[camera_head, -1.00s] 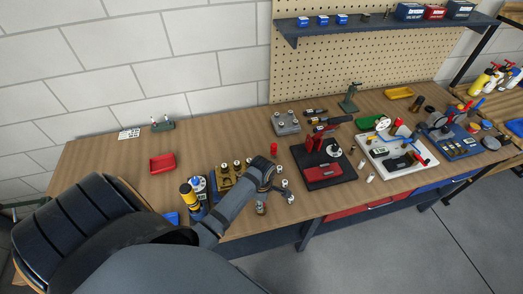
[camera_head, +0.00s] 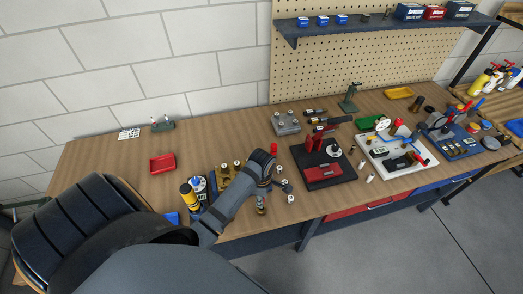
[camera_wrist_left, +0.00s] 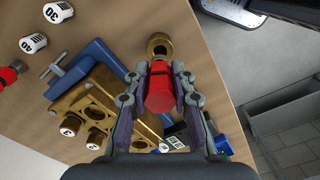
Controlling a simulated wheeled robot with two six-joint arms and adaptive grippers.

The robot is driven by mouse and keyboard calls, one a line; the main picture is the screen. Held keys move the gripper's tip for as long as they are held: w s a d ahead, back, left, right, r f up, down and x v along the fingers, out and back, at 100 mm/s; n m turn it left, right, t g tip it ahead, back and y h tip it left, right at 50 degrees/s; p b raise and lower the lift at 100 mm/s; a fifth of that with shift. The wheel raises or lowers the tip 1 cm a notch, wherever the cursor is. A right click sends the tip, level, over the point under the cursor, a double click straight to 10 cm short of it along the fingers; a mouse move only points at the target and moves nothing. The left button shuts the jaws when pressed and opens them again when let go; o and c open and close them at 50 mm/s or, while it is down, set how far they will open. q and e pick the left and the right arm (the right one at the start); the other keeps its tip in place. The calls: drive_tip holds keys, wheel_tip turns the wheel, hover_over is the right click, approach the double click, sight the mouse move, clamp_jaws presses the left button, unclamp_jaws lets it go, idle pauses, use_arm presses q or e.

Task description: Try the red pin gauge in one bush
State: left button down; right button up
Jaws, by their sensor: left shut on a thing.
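My left gripper (camera_wrist_left: 160,90) is shut on the red pin gauge (camera_wrist_left: 160,94), whose red body sits between the fingers in the left wrist view. A round brass bush (camera_wrist_left: 159,45) with a dark bore stands on the bench just beyond the gauge in that view. I cannot tell whether the gauge touches it. In the head view my left gripper (camera_head: 268,182) is over the bench, partly hidden by its own wrist. My right gripper is not in view.
A brass block with holes (camera_wrist_left: 100,98) and a blue clamp (camera_wrist_left: 105,58) lie beside the gripper. White-capped gauges (camera_wrist_left: 33,43) stand nearby.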

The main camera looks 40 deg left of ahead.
use_arm(q)
drive_tip(key=shift+r, duration=1.35)
